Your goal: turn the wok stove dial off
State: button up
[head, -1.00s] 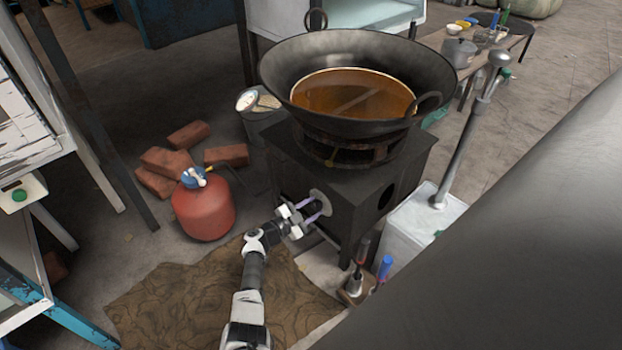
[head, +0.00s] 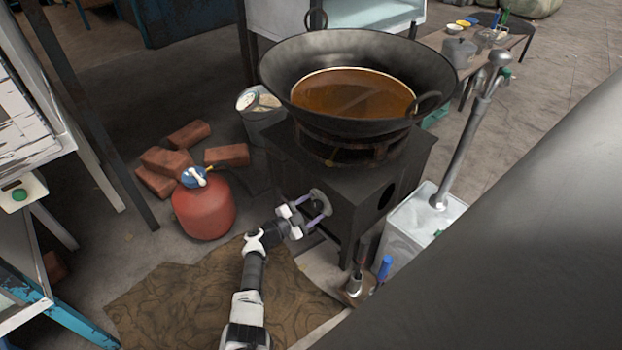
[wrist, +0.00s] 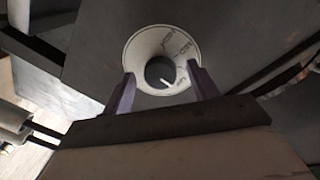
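The wok stove (head: 340,190) is a dark box with a wide wok (head: 290,85) of amber liquid on top. Its dial (head: 318,203) is on the front face, partly hidden by my gripper in the head view. In the wrist view the dial (wrist: 160,72) has a pale round plate with markings, a dark centre and a short white pointer line toward lower right. My gripper (head: 312,212) is at the dial. Its two purple fingers (wrist: 162,88) are apart, one on each side of the dark centre, with visible gaps. Whether they touch the plate I cannot tell.
A red gas cylinder (head: 204,208) and several bricks (head: 168,162) are left of the stove. A white canister (head: 422,228) with a metal pump stands to its right. Bottles (head: 357,275) stand near the stove's front leg. A brown mat (head: 190,300) lies under my arm.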

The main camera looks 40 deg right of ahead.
jog(key=shift+a+r+p, duration=0.1)
jog(key=shift+a+p, duration=0.2)
jog(key=shift+a, duration=0.05)
jog(key=a+p, duration=0.6)
jog(key=a, duration=0.7)
jog(key=shift+s+r, duration=0.2)
